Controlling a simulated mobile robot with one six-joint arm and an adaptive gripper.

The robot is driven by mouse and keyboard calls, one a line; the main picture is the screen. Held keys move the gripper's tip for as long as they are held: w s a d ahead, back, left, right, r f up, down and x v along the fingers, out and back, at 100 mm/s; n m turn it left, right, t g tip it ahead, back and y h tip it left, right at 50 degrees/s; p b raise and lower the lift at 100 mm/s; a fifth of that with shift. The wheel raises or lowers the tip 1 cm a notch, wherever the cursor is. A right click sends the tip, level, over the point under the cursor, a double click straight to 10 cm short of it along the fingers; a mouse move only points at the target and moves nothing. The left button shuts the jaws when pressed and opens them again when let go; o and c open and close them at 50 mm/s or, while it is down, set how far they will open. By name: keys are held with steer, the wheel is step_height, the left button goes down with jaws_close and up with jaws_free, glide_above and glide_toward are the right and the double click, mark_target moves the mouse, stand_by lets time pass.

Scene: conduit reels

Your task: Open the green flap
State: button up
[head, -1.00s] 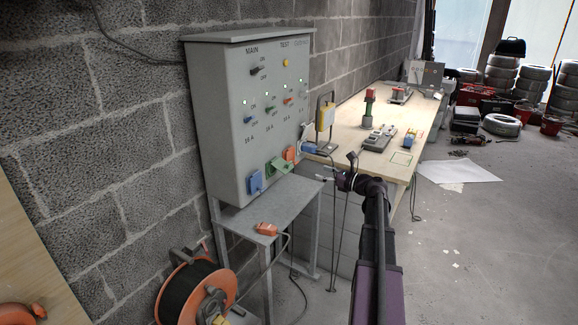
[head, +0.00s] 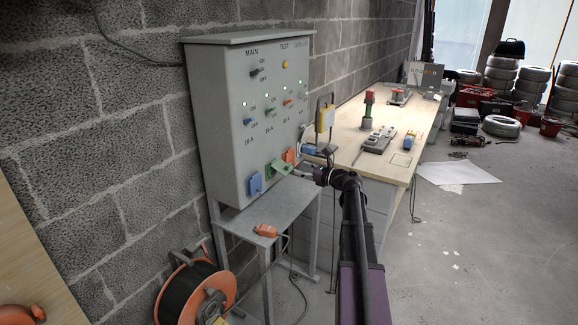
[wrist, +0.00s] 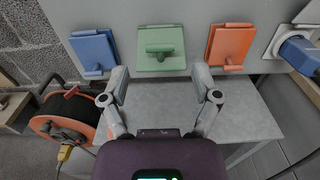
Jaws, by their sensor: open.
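The green flap (head: 279,166) is on the lower front of the grey electrical cabinet (head: 230,165), between a blue flap (head: 256,184) and an orange flap (head: 291,156). In the wrist view the green flap (wrist: 160,47) is straight ahead, with a green knob-like handle (wrist: 160,50) on its face. It looks shut over its socket. My gripper (wrist: 159,72) is open and empty, its two fingertips spread below and to either side of the flap. In the head view my gripper (head: 299,173) is just right of the flap. I see no contact.
A blue plug (wrist: 300,54) sits in the socket right of the orange flap. A grey stand (head: 270,212) below the cabinet bears an orange connector (head: 266,230). A cable reel (head: 197,291) stands at lower left. A wooden workbench (head: 345,150) stands to the right.

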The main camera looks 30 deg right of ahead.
mark_target(283, 165)
steer(key=shift+x, duration=2.8)
jaws_close()
